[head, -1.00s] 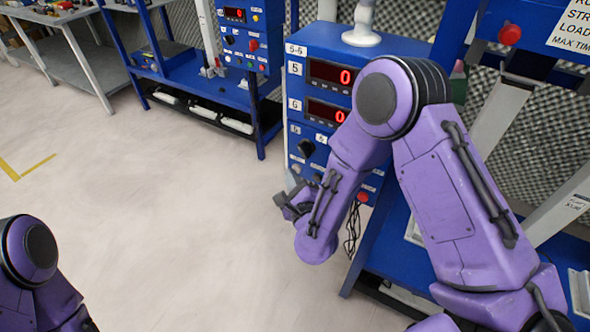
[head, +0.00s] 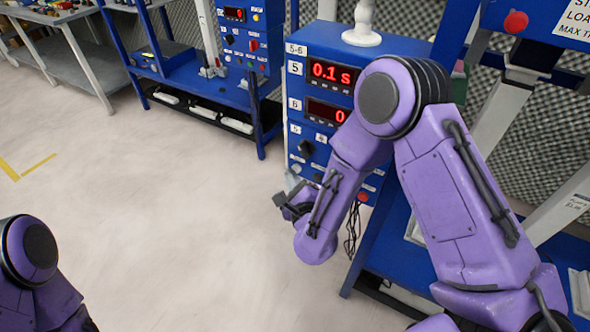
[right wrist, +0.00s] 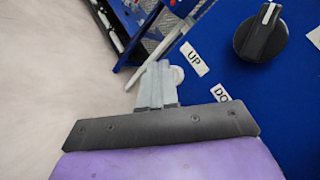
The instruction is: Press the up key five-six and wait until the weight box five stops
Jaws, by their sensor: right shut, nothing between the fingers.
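The blue control box marked 5-6 (head: 293,86) stands right of centre in the head view. Its display five (head: 331,73) reads 0.1 s in red, and its display six (head: 326,111) shows 0. My right gripper (head: 286,203) is at the lower left of the box front. In the right wrist view its shut, empty fingers (right wrist: 160,72) are at a round white key (right wrist: 178,74) beside the UP label (right wrist: 194,59). The fingers partly cover this key and appear to touch it. My left gripper is out of view. I cannot make out weight box five.
A black knob (right wrist: 262,35) sits on the panel right of the key. A red button (head: 516,22) is on the blue frame at upper right. Another blue rig with a display (head: 234,14) stands behind. The floor (head: 160,220) to the left is clear.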

